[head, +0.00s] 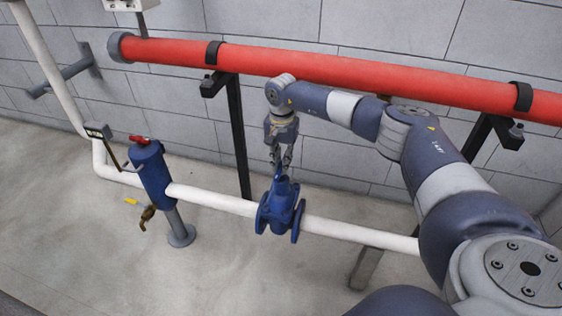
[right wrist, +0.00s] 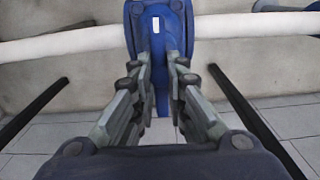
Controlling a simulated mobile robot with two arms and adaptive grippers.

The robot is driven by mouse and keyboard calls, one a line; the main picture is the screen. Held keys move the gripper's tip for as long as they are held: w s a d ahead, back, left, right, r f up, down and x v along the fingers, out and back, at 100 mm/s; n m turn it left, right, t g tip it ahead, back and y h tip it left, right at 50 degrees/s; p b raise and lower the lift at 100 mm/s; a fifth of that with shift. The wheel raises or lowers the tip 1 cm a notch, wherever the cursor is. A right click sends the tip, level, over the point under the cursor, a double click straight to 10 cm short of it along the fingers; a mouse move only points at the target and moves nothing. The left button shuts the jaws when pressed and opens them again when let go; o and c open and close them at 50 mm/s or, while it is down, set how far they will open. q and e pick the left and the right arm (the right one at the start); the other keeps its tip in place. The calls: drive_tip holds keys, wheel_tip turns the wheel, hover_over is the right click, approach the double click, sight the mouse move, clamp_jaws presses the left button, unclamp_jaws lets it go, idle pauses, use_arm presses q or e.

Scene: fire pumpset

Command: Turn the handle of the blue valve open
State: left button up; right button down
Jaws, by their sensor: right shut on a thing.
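The blue valve (head: 283,212) sits in the white pipe between two flanges, near the middle of the head view. Its body (right wrist: 158,22) also shows at the top of the right wrist view. My right gripper (head: 281,168) comes down from above and is shut on the valve's blue handle at the top. In the right wrist view my right gripper's fingers (right wrist: 162,72) stand on both sides of the narrow blue handle (right wrist: 162,98). The fingers hide part of the handle, so its exact angle is hard to tell. My left gripper is not in view.
A thick red pipe (head: 330,68) runs along the block wall behind my arm, on dark brackets. The white pipe (head: 350,229) runs low across the floor. A blue cylinder with a red top (head: 153,175) stands at left. Bare floor lies in front.

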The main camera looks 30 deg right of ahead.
sight(281, 166)
drive_tip(key=shift+s+a+f+n, duration=0.15)
drive_tip(key=shift+a+n, duration=0.05)
drive_tip(key=shift+n, duration=0.1)
drive_tip(key=c, duration=1.6)
unclamp_jaws()
drive_tip(key=shift+d, duration=0.1)
drive_tip(key=shift+r, duration=0.2)
drive_tip(key=shift+r, duration=0.15)
wheel_tip(281, 166, up, 12)
